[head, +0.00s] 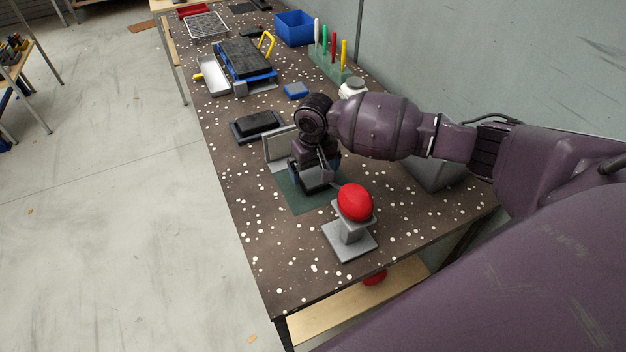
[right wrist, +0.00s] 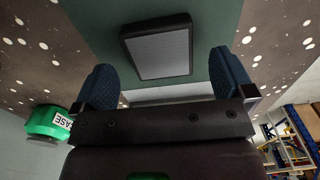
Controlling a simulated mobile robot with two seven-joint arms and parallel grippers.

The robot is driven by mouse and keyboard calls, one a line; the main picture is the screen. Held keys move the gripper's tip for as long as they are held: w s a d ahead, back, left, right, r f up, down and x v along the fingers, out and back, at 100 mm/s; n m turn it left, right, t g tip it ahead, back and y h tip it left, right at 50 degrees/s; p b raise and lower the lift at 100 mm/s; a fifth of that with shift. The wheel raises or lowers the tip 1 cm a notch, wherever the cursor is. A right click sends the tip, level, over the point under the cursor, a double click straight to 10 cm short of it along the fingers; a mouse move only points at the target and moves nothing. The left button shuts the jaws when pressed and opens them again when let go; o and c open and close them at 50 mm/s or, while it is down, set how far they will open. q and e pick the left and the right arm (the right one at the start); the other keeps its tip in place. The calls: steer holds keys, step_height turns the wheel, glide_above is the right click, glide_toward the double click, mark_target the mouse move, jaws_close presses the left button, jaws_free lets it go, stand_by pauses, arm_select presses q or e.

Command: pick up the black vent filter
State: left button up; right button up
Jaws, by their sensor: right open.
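The black vent filter (right wrist: 158,48), a square black frame around a grey mesh face, lies on the dark green mat (right wrist: 208,22) in the right wrist view. My right gripper (right wrist: 163,68) is open, with one blue finger to each side of the filter in that view and a gap to it on both sides. In the head view my right gripper (head: 316,178) points down over the green mat (head: 299,203), and my wrist and fingers hide much of what is under it. My left gripper is not in view.
A red ball-shaped button on a grey stand (head: 354,203) is close in front of my right gripper. A pale upright plate (head: 280,146) stands just left of it, and a black block on a tray (head: 257,124) lies beyond. A green jar (right wrist: 48,122) shows at left.

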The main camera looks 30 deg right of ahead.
mark_target(314, 178)
step_height(314, 178, down, 3)
steer(key=shift+f, duration=0.15)
steer(key=c, duration=0.9)
